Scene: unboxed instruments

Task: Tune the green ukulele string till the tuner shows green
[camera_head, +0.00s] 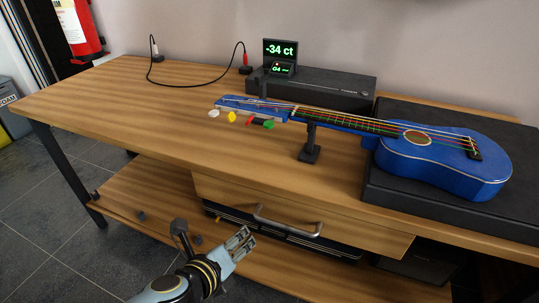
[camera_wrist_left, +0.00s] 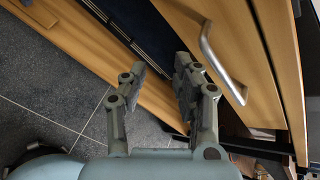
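The blue ukulele (camera_head: 440,160) lies on the workbench, its body on a dark slab and its neck on a black stand (camera_head: 310,145). Its headstock points left. Colored strings run along the neck. White, yellow (camera_head: 232,117), red and green (camera_head: 268,125) pegs stick out on the headstock's near side. The tuner screen (camera_head: 280,50) reads "-34 ct" in green figures, with a smaller "G4" line below. My left gripper (camera_head: 238,243) is low in front of the bench, well below the pegs. In the left wrist view its fingers (camera_wrist_left: 162,75) are apart and empty. My right gripper is not in view.
The wooden benchtop (camera_head: 130,95) is clear on the left. A drawer with a metal handle (camera_head: 285,222) lies just beyond my left gripper. A black box (camera_head: 330,92) stands behind the headstock. A cable (camera_head: 195,87) lies at the back left.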

